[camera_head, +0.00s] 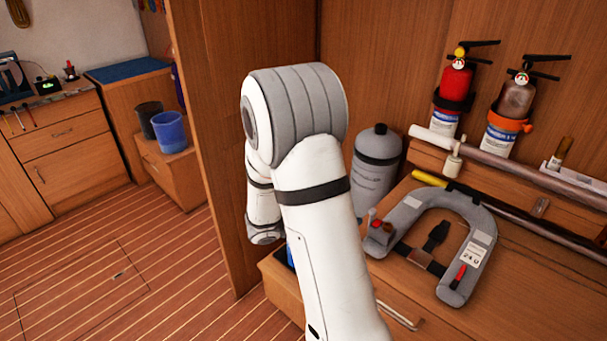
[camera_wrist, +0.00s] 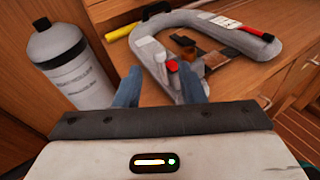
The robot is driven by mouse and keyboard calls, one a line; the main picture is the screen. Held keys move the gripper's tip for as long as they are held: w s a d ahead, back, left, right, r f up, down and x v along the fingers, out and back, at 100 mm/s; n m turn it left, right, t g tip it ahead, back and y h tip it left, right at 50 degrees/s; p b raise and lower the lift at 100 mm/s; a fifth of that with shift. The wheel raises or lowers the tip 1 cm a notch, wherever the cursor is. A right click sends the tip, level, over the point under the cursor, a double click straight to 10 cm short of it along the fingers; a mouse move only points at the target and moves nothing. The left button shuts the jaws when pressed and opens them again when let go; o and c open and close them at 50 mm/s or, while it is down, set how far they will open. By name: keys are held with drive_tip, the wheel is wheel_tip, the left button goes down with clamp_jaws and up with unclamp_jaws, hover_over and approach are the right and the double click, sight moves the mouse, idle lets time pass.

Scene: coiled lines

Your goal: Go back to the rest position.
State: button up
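My gripper (camera_wrist: 160,88) shows in the wrist view with its two blue fingers apart and nothing held between them. Beyond the fingertips is the end of a grey horseshoe-shaped float (camera_wrist: 222,38), with a small red-topped item (camera_wrist: 171,67) by it. In the head view my white and grey arm is folded in the middle of the picture and hides most of the gripper. The same float (camera_head: 477,225) lies on the wooden counter to the right of my arm.
A grey cylinder (camera_head: 376,165) stands behind the arm, close to it. Two extinguishers, one red (camera_head: 456,85) and one grey (camera_head: 516,105), hang on the back wall. A wooden partition (camera_head: 225,130) rises to the left. Open striped floor (camera_head: 130,270) lies left; a blue bucket (camera_head: 170,132) stands beyond.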

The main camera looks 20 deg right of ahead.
drive_tip(key=s+a+r+m+g+y, duration=0.2)
drive_tip(key=s+a+r+m+y, duration=0.1)
drive_tip(key=s+a+m+y, duration=0.55)
drive_tip(key=s+a+r+m+t+y, duration=0.2)
drive_tip(key=a+m+t+y, duration=0.1)
drive_tip(key=a, duration=0.2)
drive_tip(key=s+a+r+m+t+y, duration=0.2)
drive_tip(key=a+m+t+y, duration=0.1)
drive_tip(key=a, duration=0.3)
drive_tip(key=shift+s+r+m+y, duration=0.15)
drive_tip(key=shift+r+m+y, duration=0.2)
drive_tip(key=shift+m+y, duration=0.35)
drive_tip(key=shift+a, duration=0.1)
